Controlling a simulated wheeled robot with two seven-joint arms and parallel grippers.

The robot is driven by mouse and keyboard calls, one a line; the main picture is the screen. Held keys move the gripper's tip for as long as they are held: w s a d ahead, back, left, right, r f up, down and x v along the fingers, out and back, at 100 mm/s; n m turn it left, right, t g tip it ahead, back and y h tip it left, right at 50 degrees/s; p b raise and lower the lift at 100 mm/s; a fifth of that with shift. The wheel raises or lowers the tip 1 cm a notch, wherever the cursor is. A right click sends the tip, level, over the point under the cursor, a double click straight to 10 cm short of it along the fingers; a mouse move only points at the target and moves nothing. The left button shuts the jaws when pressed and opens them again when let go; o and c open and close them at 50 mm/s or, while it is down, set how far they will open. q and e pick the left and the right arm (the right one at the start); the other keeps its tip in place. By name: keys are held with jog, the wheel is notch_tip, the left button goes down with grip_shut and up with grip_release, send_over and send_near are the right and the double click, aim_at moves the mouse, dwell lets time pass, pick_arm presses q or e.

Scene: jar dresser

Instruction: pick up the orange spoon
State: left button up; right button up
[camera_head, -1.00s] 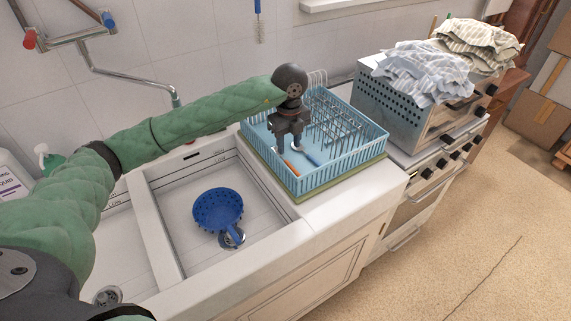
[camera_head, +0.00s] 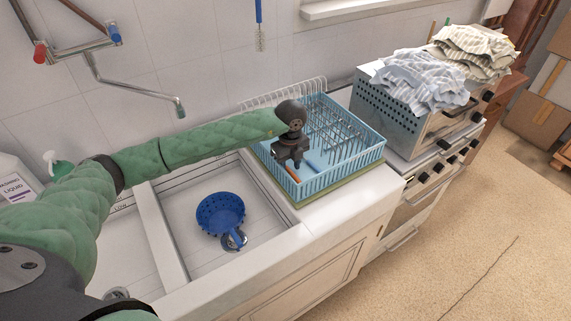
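The orange spoon (camera_head: 293,178) shows only as a short orange piece low in the light blue dish rack (camera_head: 340,176), near its front left corner. The rest of it is hidden by the rack wall and my gripper. My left gripper (camera_head: 291,166) points down into the rack, right over the orange piece. Its fingertips are small and dark here, so I cannot tell whether they are open or touching the spoon. My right gripper is not in view.
A blue strainer (camera_head: 220,212) lies in the white sink (camera_head: 262,226) left of the rack. A blue utensil (camera_head: 312,166) lies beside the spoon. Wire prongs (camera_head: 335,125) fill the rack's back. A metal oven (camera_head: 385,105) with cloths (camera_head: 425,78) stands to the right.

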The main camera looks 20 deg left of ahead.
pick_arm(q)
jog(key=shift+f, duration=0.3)
grip_shut()
